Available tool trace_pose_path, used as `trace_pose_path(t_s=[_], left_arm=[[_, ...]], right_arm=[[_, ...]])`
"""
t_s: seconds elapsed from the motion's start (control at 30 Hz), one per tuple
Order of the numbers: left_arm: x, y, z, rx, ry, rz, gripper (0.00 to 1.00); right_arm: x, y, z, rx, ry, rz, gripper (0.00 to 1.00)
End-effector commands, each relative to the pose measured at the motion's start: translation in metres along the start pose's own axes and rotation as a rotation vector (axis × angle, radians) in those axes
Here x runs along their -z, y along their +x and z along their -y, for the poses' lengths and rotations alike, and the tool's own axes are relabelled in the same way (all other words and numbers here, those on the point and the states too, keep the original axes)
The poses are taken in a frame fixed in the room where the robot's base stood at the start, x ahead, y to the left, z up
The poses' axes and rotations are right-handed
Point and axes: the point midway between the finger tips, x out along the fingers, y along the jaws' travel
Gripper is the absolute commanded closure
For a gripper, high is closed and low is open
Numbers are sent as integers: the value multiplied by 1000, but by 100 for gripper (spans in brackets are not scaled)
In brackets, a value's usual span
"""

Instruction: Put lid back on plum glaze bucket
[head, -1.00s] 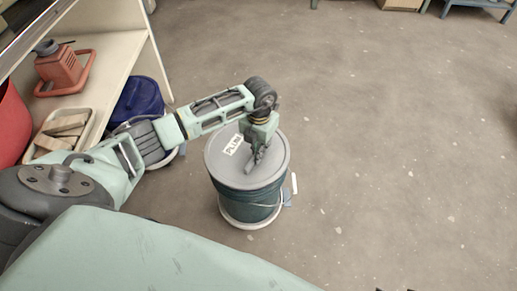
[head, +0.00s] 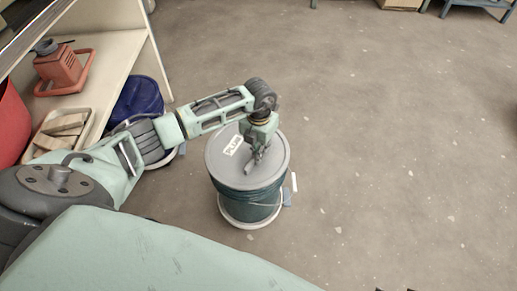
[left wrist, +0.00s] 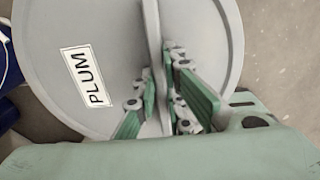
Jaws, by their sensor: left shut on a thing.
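The grey round lid (head: 220,160) has a white PLUM label and lies over the top of the dark teal plum bucket (head: 255,211). From these views it looks level with the rim; I cannot tell whether it is fully seated. My left gripper (head: 256,162) points down over the lid and is shut on its upright central grip. In the left wrist view the lid (left wrist: 70,35) fills most of the picture, and the green fingers of my left gripper (left wrist: 160,108) close on both sides of the raised grip. My right gripper is not in view.
The bucket stands on a pale round base (head: 250,224) on the floor. A blue bucket (head: 139,98) stands behind my left arm by a shelf (head: 115,48) holding a red device (head: 62,64) and a wooden-block tray (head: 90,128). Floor to the right is clear.

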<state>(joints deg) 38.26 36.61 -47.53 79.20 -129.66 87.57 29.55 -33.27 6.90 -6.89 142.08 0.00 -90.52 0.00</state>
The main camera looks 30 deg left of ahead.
Motion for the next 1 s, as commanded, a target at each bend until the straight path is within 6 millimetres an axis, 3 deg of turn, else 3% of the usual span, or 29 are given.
trace_pose_path(t_s=[1.0], left_arm=[[-1, 6, 0, 1, -1, 2, 100]], right_arm=[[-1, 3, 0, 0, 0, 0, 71]])
